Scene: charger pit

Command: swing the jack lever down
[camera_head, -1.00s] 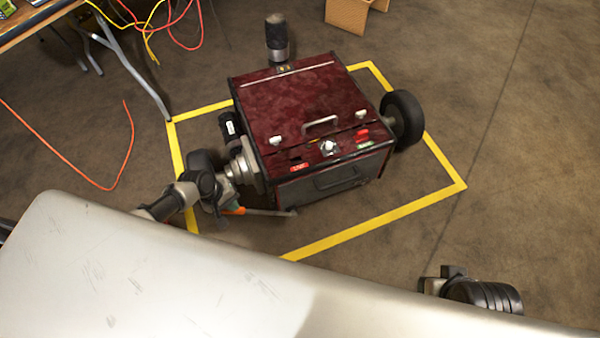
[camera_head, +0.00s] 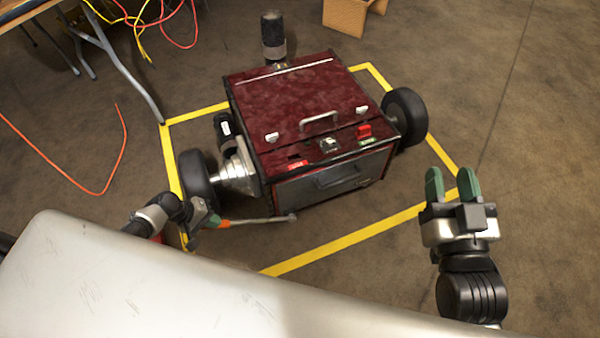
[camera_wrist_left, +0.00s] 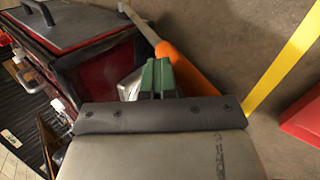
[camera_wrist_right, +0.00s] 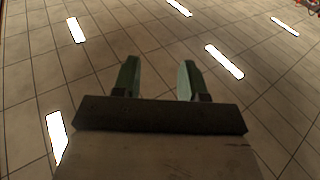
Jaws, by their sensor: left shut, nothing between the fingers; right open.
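The jack lever (camera_head: 258,220) is a thin grey rod with an orange grip (camera_head: 223,224). It extends leftward in front of the dark red wheeled cart (camera_head: 310,100), low near the floor; its exact height is unclear. My left gripper (camera_head: 210,219) is shut and empty at the orange grip's left end. In the left wrist view, its green fingertips (camera_wrist_left: 157,72) are together right beside the orange grip (camera_wrist_left: 182,64); I cannot tell if they touch. My right gripper (camera_head: 451,182) is open and empty, right of the cart; its fingers (camera_wrist_right: 157,80) also show apart in the right wrist view.
Yellow floor tape (camera_head: 350,238) frames the cart. The cart's left wheel (camera_head: 197,180) is close to my left gripper. A red object (camera_wrist_left: 302,122) lies beyond the tape. A table (camera_head: 55,12) with cables stands at upper left, a cardboard box (camera_head: 346,15) at the top.

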